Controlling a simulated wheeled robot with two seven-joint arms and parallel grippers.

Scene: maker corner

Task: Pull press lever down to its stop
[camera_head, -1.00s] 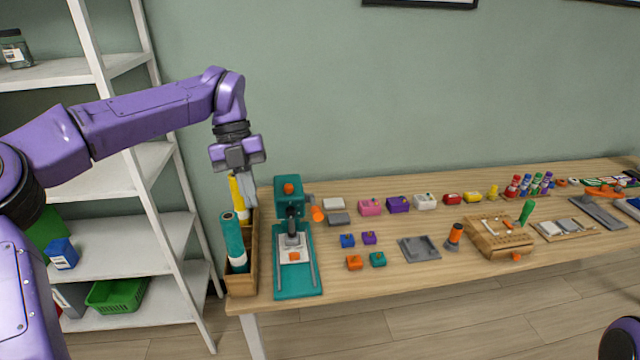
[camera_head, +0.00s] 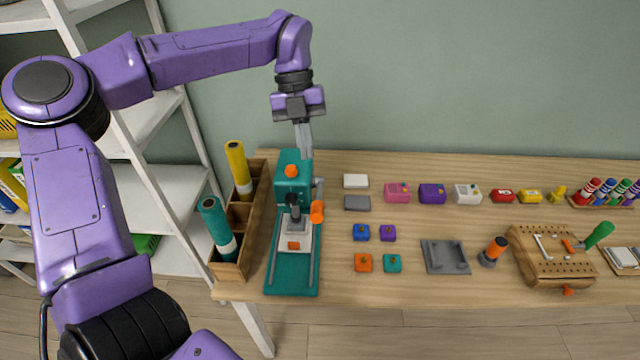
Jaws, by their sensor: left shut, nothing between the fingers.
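The teal press (camera_head: 291,177) stands at the left end of the wooden table, with an orange knob on top. Its lever has an orange grip (camera_head: 317,211) at the press's right side, low beside the column. A white plate with an orange block (camera_head: 294,245) sits under the press head. My left gripper (camera_head: 304,150) is shut and empty, pointing down at the upper right of the press head, behind the lever grip in the picture. Whether its fingertips touch the press cannot be told. My right gripper is not in view.
A wooden bin (camera_head: 231,270) with yellow and teal rolls stands left of the press. Small coloured blocks, a grey tray (camera_head: 445,257) and an orange-handled tool (camera_head: 494,250) lie to the right. White shelves (camera_head: 178,200) stand at the left.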

